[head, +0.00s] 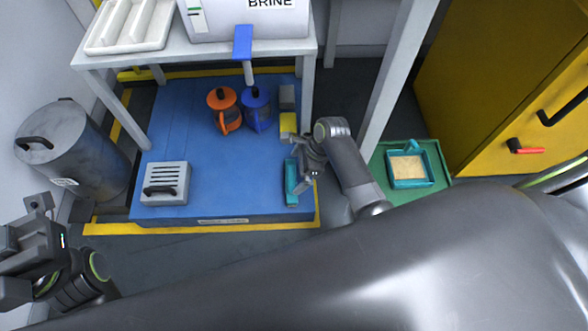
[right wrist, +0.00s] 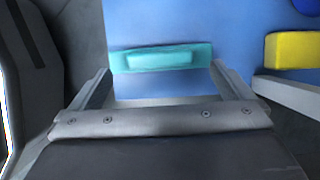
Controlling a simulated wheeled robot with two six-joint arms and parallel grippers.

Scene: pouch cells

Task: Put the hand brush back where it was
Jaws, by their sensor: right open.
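The teal hand brush (head: 291,184) lies on the right edge of the blue platform (head: 190,105) in the head view. It also shows in the right wrist view (right wrist: 163,57), lying crosswise just beyond the fingertips. My right gripper (head: 301,174) is open beside and over the brush, and in the right wrist view its fingers (right wrist: 160,74) stand apart with nothing between them. I cannot tell whether they touch the brush. My left gripper (head: 38,207) is at the lower left, near the metal bin, and its jaws are unclear.
Orange (head: 222,108) and blue (head: 256,107) jugs, a yellow block (head: 288,124) and a grey slotted box (head: 165,183) are on the platform. A teal tray with sandy contents (head: 409,182) sits on a green mat (head: 440,173). A metal bin (head: 75,150) stands left. Table legs rise nearby.

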